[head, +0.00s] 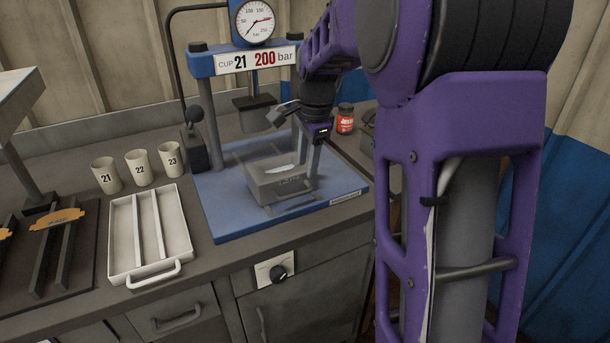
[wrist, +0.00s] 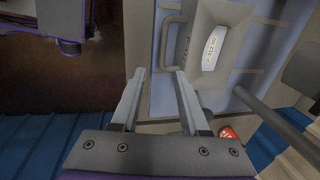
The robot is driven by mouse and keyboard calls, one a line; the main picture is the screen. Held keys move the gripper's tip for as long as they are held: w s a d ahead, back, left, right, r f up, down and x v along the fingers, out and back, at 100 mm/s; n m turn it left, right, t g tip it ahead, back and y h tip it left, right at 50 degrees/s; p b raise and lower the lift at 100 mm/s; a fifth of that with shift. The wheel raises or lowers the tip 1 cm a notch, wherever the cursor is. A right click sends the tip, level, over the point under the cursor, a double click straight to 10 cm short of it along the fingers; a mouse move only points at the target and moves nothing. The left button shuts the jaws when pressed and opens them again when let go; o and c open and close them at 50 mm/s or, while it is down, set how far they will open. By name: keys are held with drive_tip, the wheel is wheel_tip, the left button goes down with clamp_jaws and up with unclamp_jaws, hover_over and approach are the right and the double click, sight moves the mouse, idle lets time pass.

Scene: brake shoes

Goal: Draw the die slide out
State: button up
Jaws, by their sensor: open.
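The die slide (head: 270,184) is a grey block with a pale oblong piece in its top recess, sitting on the blue press base (head: 228,220). Its bar handle (head: 296,208) is on the side facing the front edge. In the wrist view the block (wrist: 232,18) is at upper right and its handle (wrist: 164,42) is on its left. My gripper (head: 308,165) points down at the block's right end in the head view. In the wrist view my gripper (wrist: 160,72) is open and empty, its fingertips just short of the handle.
The press has grey columns (head: 208,110) and a ram (head: 256,112) above the slide. Left of it are several numbered cups (head: 138,168) and a white divided tray (head: 150,230). A red jar (head: 345,120) stands behind my gripper.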

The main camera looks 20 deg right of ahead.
wheel_tip(320, 180, up, 9)
drive_tip(key=s+p, duration=0.1)
drive_tip(key=shift+s+d, duration=0.2)
drive_tip(key=shift+s, duration=0.2)
drive_tip(key=shift+a+r, duration=0.1)
